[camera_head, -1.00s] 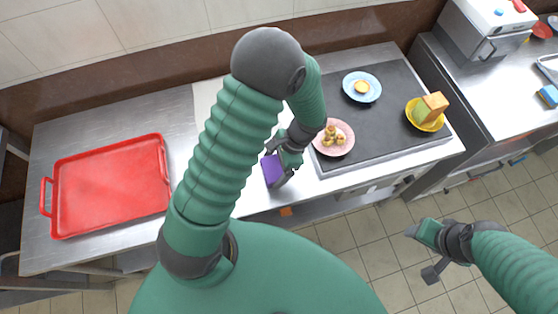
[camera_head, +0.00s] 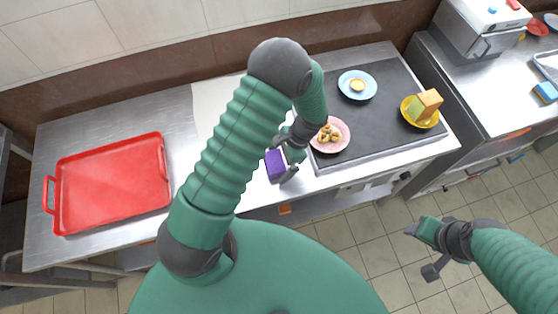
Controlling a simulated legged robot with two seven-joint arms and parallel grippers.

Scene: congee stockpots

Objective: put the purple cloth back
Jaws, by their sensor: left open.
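The purple cloth (camera_head: 274,166) shows as a small purple patch near the front edge of the white counter, left of the pink plate. My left gripper (camera_head: 286,172) is open, right over the cloth's right side, with its fingers pointing down and partly hiding it. I cannot tell whether the fingers touch the cloth. My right gripper (camera_head: 420,252) hangs over the tiled floor, away from the counter; I cannot make out its jaws clearly.
A red tray (camera_head: 112,182) lies on the steel counter at the left. A dark griddle (camera_head: 385,110) bears a pink plate (camera_head: 342,143) with food, a blue plate (camera_head: 347,91) and a yellow bowl (camera_head: 409,116) with blocks. A steel machine (camera_head: 478,30) stands at the back right.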

